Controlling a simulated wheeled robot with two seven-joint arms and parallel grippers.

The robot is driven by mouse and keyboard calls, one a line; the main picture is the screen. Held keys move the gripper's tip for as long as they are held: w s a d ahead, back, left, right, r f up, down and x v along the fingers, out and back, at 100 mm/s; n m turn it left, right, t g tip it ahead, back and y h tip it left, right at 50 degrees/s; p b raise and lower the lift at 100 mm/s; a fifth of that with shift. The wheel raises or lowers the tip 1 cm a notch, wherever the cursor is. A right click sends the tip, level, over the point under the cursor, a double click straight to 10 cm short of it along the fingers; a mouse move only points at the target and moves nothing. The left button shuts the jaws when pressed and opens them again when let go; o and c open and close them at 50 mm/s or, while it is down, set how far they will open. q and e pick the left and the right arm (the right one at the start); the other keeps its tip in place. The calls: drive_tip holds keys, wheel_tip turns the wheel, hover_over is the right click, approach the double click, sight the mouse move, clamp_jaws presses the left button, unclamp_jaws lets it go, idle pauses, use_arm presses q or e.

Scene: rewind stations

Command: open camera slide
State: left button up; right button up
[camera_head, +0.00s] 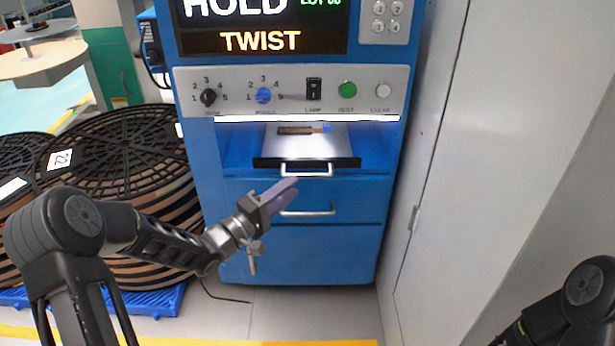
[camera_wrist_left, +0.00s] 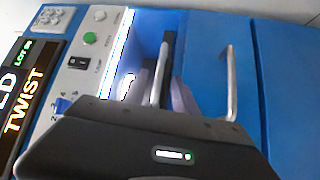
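The camera slide (camera_head: 347,162) is a pale plate with a black front edge, standing out of the recess in the blue cabinet. A small brown and blue piece (camera_head: 303,129) lies on it. Its white bar handle (camera_head: 306,169) is on the front; in the left wrist view the handle (camera_wrist_left: 160,75) shows close to my fingers. In the left wrist view my gripper body hides part of the slide. My right gripper is out of view.
A drawer with a second bar handle (camera_head: 308,211) sits below the slide. A panel of knobs and buttons (camera_head: 290,92) is above, under a display reading HOLD and TWIST.

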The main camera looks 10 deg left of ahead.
sight(307, 176)
use_arm(q)
drive_tip(key=b+x, duration=0.1)
drive_tip(key=x, duration=0.5)
drive_tip(key=shift+d, duration=0.1)
drive_tip(key=shift+w+d+b, duration=0.15)
drive_tip(key=shift+w+b, duration=0.15)
drive_tip(key=shift+c, duration=0.4)
clamp_jaws()
idle(0.6)
